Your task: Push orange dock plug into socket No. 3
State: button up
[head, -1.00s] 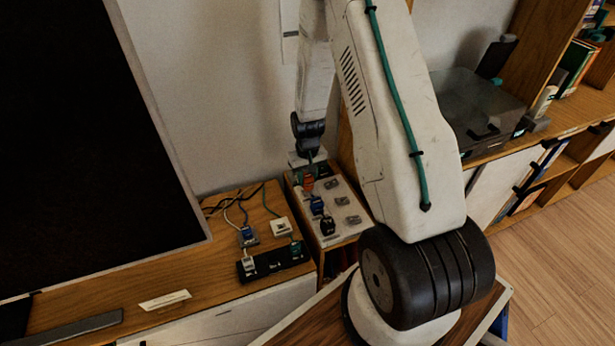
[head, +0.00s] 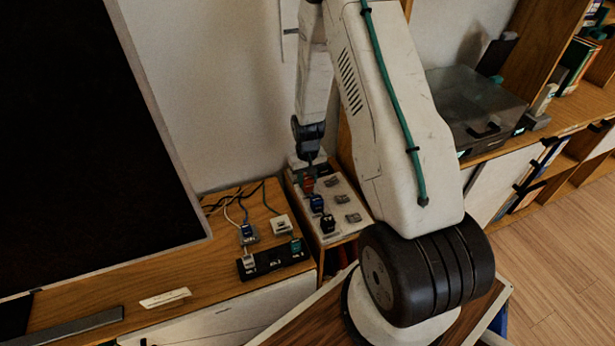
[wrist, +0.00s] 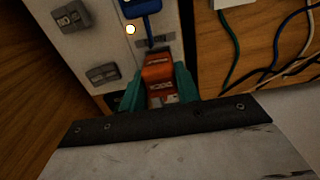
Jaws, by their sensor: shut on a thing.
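My gripper (wrist: 158,90) has teal fingers shut on the orange dock plug (wrist: 158,76), which sits between them in the wrist view. In the head view the orange plug (head: 308,184) shows as a small patch below my wrist, at the far end of the pale socket panel (head: 338,232). Grey sockets line the panel; the wrist view shows two of them, one nearer (wrist: 103,73) and one at the upper left (wrist: 70,17). Their markings are not clearly legible, so I cannot tell which is No. 3. The plug's front end and any contact with the panel are unclear.
A blue plug (head: 316,203) and a black plug (head: 327,223) stand on the panel close to the orange one. Left of it, a black strip (head: 272,262) with plugs and loose cables lies on the wooden top. A large dark screen (head: 80,140) stands at left.

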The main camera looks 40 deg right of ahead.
aim_at(308, 178)
jog(key=shift+f, duration=0.75)
jog(key=o, duration=1.1)
jog(key=shift+r, duration=0.15)
notch_tip(308, 178, up, 8)
jog(key=shift+f, duration=0.2)
